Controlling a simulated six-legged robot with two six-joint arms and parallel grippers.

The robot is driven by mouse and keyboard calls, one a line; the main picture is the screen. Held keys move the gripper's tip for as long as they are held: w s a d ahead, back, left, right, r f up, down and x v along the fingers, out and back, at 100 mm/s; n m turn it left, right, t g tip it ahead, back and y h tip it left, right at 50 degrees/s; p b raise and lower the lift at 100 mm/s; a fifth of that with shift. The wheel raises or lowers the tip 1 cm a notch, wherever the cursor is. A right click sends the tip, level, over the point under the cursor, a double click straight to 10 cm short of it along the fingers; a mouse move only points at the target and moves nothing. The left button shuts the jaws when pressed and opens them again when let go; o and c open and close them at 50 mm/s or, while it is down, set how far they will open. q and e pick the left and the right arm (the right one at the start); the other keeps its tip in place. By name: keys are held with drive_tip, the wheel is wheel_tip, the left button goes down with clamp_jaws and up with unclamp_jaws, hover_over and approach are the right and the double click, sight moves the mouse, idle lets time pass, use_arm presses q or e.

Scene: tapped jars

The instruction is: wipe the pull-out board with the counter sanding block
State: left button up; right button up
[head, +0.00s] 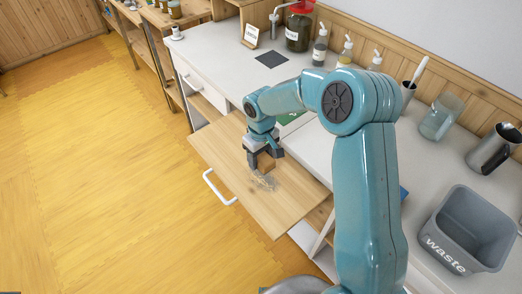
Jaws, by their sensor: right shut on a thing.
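The pull-out board (230,170) is a light wooden board extending from the counter over the floor, with a white handle (216,189) at its front. My right gripper (264,163) is over the middle of the board, fingers pointing down. It is shut on the sanding block (267,162), a small brown block partly hidden by the fingers. The block is at or just above the board; I cannot tell if it touches. A greyish patch of marks (264,181) lies on the board just in front of the block. My left gripper is not in view.
The grey waste bin (467,232) stands on the counter at right, near a glass jar (441,117) and a metal pitcher (493,149). Pump bottles (320,47) and a red-topped jar (298,27) line the back. A dark mat (271,59) lies on the counter. The board's left part is clear.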

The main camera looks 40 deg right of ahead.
drive_tip(key=shift+b, duration=0.3)
wheel_tip(320, 180, down, 5)
drive_tip(key=b, duration=0.4)
drive_tip(key=shift+f, duration=0.1)
idle(0.5)
drive_tip(key=shift+b, duration=0.35)
